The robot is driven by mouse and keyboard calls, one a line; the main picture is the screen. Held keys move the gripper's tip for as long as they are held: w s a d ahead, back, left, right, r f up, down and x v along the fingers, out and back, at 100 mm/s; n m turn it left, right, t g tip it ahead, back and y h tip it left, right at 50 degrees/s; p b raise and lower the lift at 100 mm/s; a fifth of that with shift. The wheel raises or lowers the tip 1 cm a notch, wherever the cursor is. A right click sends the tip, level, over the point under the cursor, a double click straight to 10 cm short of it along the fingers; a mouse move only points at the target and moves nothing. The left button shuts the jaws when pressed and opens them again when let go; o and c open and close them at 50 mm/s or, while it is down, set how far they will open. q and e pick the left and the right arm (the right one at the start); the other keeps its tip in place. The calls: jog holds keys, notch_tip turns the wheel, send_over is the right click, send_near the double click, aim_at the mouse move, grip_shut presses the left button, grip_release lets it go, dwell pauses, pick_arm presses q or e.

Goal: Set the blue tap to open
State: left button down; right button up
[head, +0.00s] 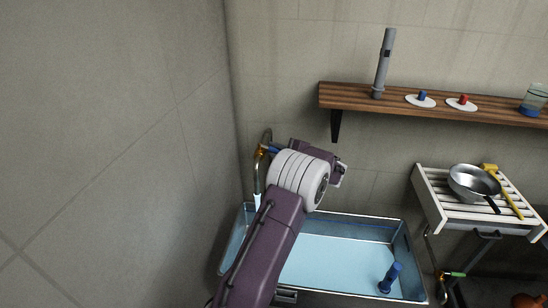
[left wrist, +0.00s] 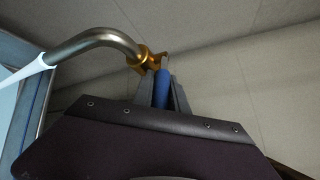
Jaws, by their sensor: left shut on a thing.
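The blue tap shows at the tank's back left corner in the head view, with a brass body (head: 262,151) and a bent metal spout (head: 258,178). Its blue lever (left wrist: 162,90) lies between the fingers of my left gripper (left wrist: 163,84) in the left wrist view, and the gripper is shut on it. The brass body (left wrist: 148,57) and curved spout (left wrist: 97,38) show beyond the fingers. A pale stream (left wrist: 28,70) runs from the spout's end. In the head view my left wrist hides most of the gripper. My right gripper is not in view.
The tank (head: 335,262) holds pale blue liquid and a blue object (head: 390,277). A wall shelf (head: 440,112) is above right. A slatted rack (head: 440,213) with a pan (head: 473,183) stands right, above a green-handled tap (head: 453,274). The left wall is close to the tap.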

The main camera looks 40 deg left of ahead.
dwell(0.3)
pick_arm(q)
jog(key=c, duration=1.3)
grip_release()
jog(key=v, duration=0.9)
jog(key=shift+s+d+b, duration=0.1)
jog(key=shift+s+b, duration=0.1)
jog(key=shift+b, duration=0.2)
jog(key=shift+c, duration=0.4)
